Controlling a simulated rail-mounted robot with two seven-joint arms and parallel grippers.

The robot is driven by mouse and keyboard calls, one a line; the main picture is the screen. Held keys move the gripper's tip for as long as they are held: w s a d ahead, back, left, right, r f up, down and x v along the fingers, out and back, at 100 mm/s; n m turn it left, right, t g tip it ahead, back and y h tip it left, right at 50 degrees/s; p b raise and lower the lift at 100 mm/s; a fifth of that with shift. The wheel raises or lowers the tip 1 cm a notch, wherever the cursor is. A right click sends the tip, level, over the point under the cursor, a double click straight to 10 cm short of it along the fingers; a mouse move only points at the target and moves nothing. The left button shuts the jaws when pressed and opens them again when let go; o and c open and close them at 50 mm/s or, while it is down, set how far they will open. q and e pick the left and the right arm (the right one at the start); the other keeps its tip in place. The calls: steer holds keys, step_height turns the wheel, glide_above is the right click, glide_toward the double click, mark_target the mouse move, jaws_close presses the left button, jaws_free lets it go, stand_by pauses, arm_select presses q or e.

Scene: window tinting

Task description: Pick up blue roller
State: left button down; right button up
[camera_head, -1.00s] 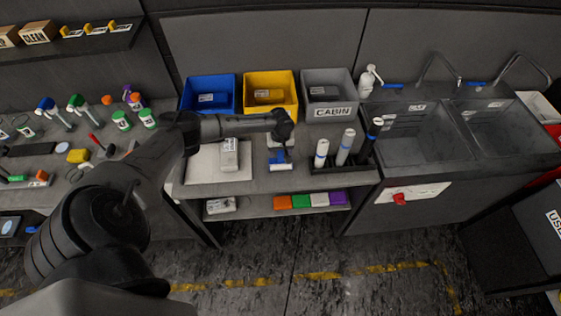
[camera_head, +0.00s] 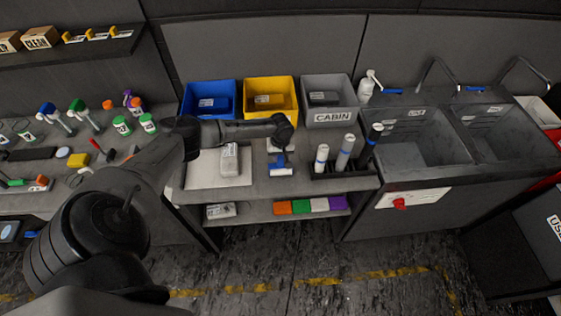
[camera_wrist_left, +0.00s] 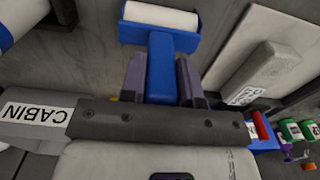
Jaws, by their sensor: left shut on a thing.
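The blue roller (camera_head: 281,166) has a blue handle and frame with a white cylinder. It is at the front of the workbench, beneath the end of my left arm in the head view. In the left wrist view the blue roller (camera_wrist_left: 172,48) points away from the wrist, its handle between the two fingers. My left gripper (camera_wrist_left: 160,75) is shut on the handle. In the head view my left gripper (camera_head: 279,146) is mostly hidden by the wrist. I cannot tell whether the roller touches the bench. My right gripper is not in view.
White rollers (camera_head: 321,157) stand upright in a dark rack close on the right. A white block (camera_head: 230,160) lies on a pale board at left. Blue (camera_head: 208,98), yellow (camera_head: 270,98) and grey (camera_head: 329,100) bins stand behind. Sinks (camera_head: 415,150) are farther right.

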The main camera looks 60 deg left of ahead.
arm_select(q)
steer(key=shift+r, duration=0.45)
steer(key=r, duration=0.3)
steer(key=shift+w+d+r, duration=0.15)
steer(key=shift+d+r, duration=0.15)
steer(key=shift+d, duration=0.1)
steer(key=w+d+r+b, duration=0.1)
steer(key=w+d+r, duration=0.2)
steer(key=d+r, duration=0.3)
steer(key=d, duration=0.4)
steer(key=shift+d+r, duration=0.2)
steer(key=shift+r, duration=0.1)
